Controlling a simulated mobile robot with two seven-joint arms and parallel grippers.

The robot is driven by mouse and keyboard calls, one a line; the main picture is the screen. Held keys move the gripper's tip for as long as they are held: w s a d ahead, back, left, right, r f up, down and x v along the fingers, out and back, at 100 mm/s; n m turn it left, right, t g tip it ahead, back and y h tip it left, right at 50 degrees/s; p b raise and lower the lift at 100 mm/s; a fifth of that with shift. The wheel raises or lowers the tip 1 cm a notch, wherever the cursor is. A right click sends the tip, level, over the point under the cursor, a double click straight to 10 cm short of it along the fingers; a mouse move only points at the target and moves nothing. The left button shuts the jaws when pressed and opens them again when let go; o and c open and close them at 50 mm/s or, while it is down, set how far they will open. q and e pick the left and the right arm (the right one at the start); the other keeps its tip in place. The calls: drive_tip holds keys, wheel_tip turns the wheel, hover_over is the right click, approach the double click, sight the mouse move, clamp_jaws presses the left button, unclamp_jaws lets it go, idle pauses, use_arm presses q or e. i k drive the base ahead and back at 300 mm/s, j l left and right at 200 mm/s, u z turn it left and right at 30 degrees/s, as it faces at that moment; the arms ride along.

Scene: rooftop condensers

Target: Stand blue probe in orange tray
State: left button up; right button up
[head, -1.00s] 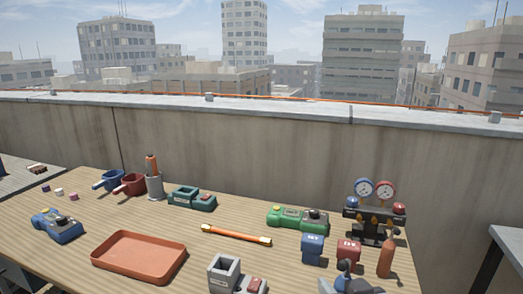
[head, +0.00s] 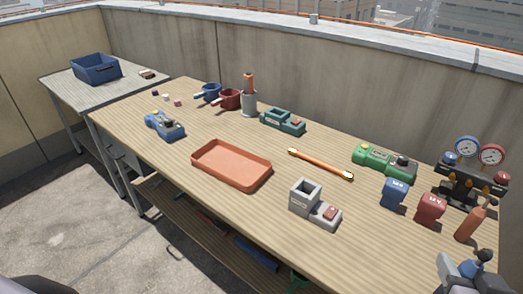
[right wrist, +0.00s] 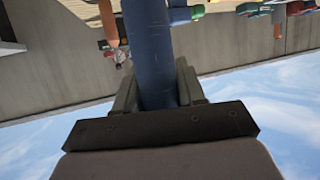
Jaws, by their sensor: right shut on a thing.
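The orange tray (head: 231,166) lies flat and empty near the front edge of the wooden bench, left of centre. My right gripper (head: 463,274) is at the bottom right corner of the head view, far to the right of the tray. It is shut on the blue probe (head: 473,267), of which only a small blue part with a dark knob shows there. In the right wrist view the probe (right wrist: 150,50) is a thick blue cylinder between the fingers (right wrist: 155,88). My left gripper is out of view.
A grey socketed block (head: 304,198) stands right of the tray. An orange rod (head: 320,164) lies behind it. A blue device (head: 165,126) is to the left. Gauges (head: 478,153), blue and red blocks and a red-brown cylinder (head: 470,224) crowd the right end. A blue crate (head: 96,70) sits on the side table.

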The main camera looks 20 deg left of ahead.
sight(230, 167)
drive_tip(key=i+j+u, duration=0.35)
drive_tip(key=j, duration=0.2)
drive_tip(key=i+j+u, duration=0.15)
drive_tip(key=j+u, duration=0.2)
drive_tip(key=j, duration=0.15)
drive_tip(key=i+j+u, duration=0.35)
